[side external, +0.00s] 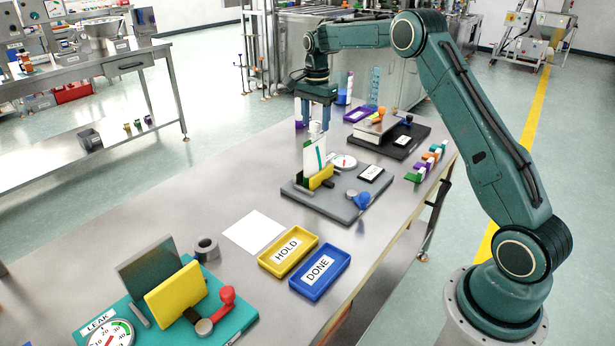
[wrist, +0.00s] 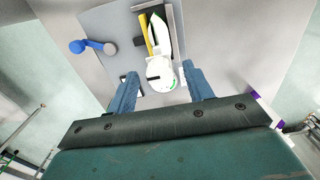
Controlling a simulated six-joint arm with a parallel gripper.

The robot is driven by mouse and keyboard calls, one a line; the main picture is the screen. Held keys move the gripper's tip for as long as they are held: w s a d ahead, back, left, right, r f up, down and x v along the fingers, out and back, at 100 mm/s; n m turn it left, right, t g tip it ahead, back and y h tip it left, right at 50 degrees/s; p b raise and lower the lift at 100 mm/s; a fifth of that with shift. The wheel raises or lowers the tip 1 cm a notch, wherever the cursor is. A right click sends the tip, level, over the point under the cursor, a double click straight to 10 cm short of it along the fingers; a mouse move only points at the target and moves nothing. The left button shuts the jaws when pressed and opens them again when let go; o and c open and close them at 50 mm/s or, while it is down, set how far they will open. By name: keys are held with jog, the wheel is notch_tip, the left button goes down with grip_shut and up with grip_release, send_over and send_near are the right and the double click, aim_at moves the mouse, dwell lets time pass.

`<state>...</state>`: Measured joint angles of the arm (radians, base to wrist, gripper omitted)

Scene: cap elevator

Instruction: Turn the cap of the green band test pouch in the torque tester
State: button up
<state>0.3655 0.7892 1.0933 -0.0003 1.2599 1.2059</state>
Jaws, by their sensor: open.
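The torque tester (side external: 330,208) is a grey base plate with a yellow clamp plate (side external: 321,178), a dial (side external: 343,162) and a blue lever (side external: 359,200). The white pouch with a green band (side external: 313,155) stands upright behind the clamp plate. Its pale cap (side external: 315,127) is at the top. My gripper (side external: 314,124) points down, open, with its fingers at about cap height. In the wrist view, the pouch (wrist: 153,35) lies ahead between the open fingers of my gripper (wrist: 159,88). A white round shape there overlaps the cap and dial area; I cannot tell them apart.
A yellow HOLD tray (side external: 266,262) and a blue DONE tray (side external: 297,284) sit in front. A teal LEAK station (side external: 182,318) stands front left. A white sheet (side external: 253,231) lies flat.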

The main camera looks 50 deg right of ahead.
jog(key=shift+f, duration=0.25)
jog(key=c, duration=1)
jog(key=shift+m, duration=0.4)
jog(key=shift+m, duration=0.5)
jog(key=o, duration=1)
